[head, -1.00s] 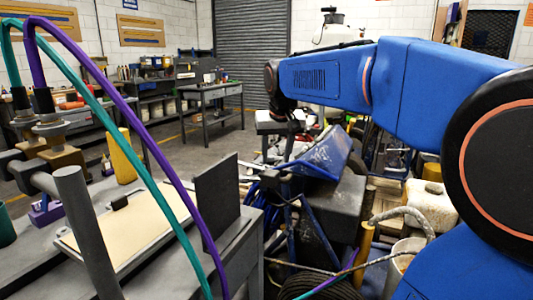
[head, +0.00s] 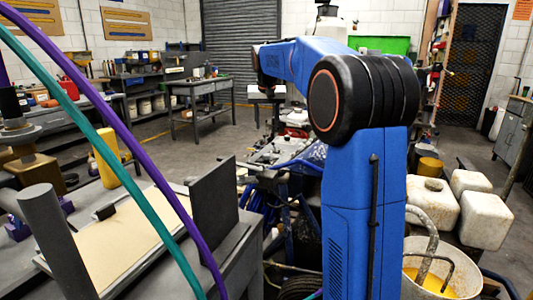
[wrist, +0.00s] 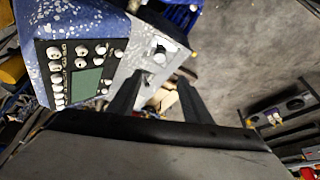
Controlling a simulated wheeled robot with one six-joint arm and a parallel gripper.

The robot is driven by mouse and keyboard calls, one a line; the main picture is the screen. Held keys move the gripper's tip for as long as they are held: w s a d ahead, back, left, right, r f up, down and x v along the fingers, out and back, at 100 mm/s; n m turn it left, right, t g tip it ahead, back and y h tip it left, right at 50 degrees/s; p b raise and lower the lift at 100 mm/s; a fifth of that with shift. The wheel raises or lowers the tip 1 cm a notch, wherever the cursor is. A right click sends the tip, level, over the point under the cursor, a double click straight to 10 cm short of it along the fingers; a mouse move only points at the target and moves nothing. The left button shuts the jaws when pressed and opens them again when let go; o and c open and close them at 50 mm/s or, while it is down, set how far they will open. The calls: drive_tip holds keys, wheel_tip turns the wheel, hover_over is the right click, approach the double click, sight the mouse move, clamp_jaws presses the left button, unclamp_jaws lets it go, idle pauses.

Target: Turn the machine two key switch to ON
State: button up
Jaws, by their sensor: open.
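In the wrist view my gripper (wrist: 160,80) is open, with two dark fingers apart and nothing held between them. In the head view my arm reaches away over the machine, and the switch cannot be made out.
A grey bench with a cream board (head: 130,245) and upright dark plate (head: 214,200) stands at left. Teal (head: 100,140) and purple hoses (head: 120,125) arch over it. White jugs (head: 430,207) and a bucket (head: 440,255) stand at right. Open floor lies behind.

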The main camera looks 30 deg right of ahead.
sight(267, 155)
drive_tip(key=x, duration=1.6)
drive_tip(key=shift+f, duration=0.15)
drive_tip(key=shift+c, duration=0.7)
drive_tip(key=c, duration=0.9)
